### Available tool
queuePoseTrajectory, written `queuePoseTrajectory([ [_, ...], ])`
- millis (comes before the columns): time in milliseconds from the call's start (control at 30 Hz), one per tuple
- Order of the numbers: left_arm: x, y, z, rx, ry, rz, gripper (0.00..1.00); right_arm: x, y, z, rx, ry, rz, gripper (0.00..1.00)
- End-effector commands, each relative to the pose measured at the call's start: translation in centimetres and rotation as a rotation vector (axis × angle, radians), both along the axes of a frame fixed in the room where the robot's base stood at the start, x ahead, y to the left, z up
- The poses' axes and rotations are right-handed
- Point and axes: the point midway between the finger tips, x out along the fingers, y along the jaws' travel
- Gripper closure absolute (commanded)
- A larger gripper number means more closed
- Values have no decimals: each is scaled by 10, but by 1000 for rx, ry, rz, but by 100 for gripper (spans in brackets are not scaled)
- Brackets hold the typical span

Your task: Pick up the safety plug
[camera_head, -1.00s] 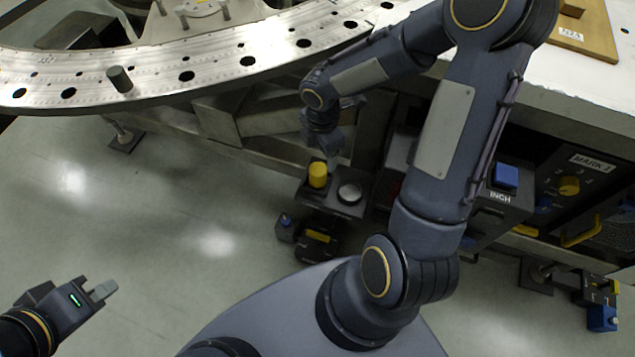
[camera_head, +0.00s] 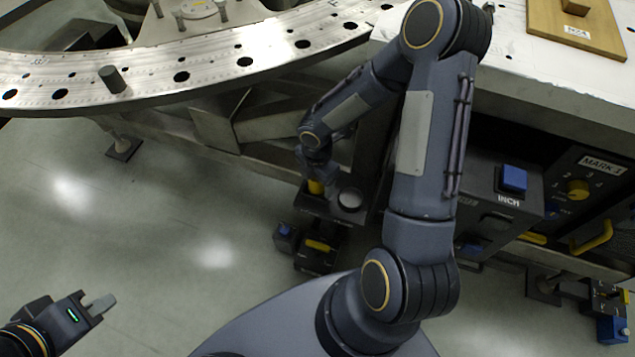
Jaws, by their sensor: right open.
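A round silver knob (camera_head: 350,199) stands right beside the plug. The metal ring plate (camera_head: 215,62) overhangs behind, with a dark peg (camera_head: 112,79) on it. A dark panel with a blue INCH button (camera_head: 513,179) is to the right. Floor at left is clear.

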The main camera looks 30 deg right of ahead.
Motion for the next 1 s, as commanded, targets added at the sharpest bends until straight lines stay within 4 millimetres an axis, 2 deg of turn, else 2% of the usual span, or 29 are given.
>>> queuePoseTrajectory([
  [100,0,0,0,0,0,0,100,0,0,1,0,0,-1,30],
  [500,0,0,0,0,0,0,100,0,0,1,0,0,-1,82],
  [800,0,0,2,0,0,0,100,0,0,4,-1,-1,-1,82],
  [1000,0,0,9,0,0,0,100,1,-1,23,-1,-3,-2,82],
])
